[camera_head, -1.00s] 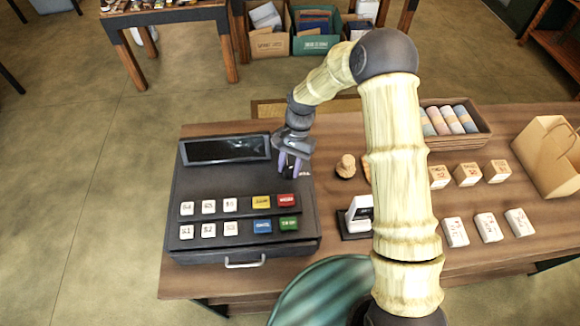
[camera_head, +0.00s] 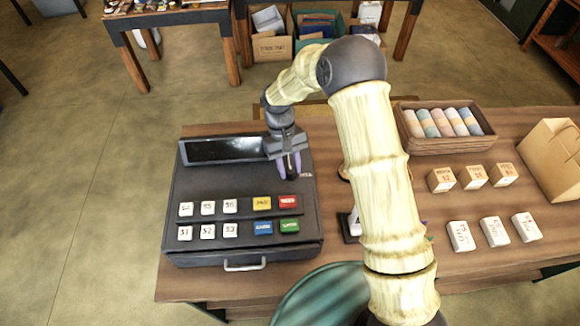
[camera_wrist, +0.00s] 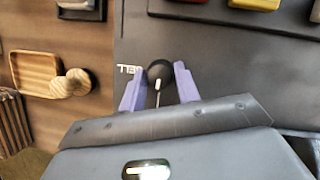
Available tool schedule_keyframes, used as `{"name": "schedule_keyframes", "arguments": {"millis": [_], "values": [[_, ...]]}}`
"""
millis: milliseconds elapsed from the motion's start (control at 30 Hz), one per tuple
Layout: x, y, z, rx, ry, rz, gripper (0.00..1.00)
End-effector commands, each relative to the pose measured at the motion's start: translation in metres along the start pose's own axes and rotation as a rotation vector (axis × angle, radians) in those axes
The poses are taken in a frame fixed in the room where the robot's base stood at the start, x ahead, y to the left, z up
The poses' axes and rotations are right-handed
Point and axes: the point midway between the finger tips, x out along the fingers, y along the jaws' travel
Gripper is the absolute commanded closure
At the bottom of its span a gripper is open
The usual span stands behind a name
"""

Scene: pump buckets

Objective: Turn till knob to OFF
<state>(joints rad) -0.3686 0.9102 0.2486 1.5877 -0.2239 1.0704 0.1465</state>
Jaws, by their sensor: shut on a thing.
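The till (camera_head: 300,235) is a dark cash register on the left of the wooden counter, with a tilted screen (camera_head: 222,150) and coloured keys. My gripper (camera_head: 288,168) reaches down to its upper right, beside the screen. In the wrist view, the till knob (camera_wrist: 160,72) is a round black knob with a white pointer line. My gripper's purple fingers (camera_wrist: 158,90) stand on either side of it, shut on it. White lettering (camera_wrist: 129,69) beside the knob is partly hidden by a finger. I cannot read the knob's setting.
Wooden blocks (camera_head: 473,177), white boxes (camera_head: 494,231), a tray (camera_head: 480,138) of rolls and a paper bag (camera_head: 552,165) stand on the right of the counter. Till keys (camera_head: 262,203) lie close in front of my gripper. My arm hides the counter's middle.

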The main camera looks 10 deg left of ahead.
Motion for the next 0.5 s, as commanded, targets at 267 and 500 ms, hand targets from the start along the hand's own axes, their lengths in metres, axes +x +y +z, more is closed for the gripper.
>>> {"name": "schedule_keyframes", "arguments": {"millis": [267,500], "values": [[-0.0004,-0.0003,-0.0003,-0.069,0.002,0.03,0.91],[-0.0004,-0.0003,-0.0001,-0.075,0.002,0.032,0.91]]}}
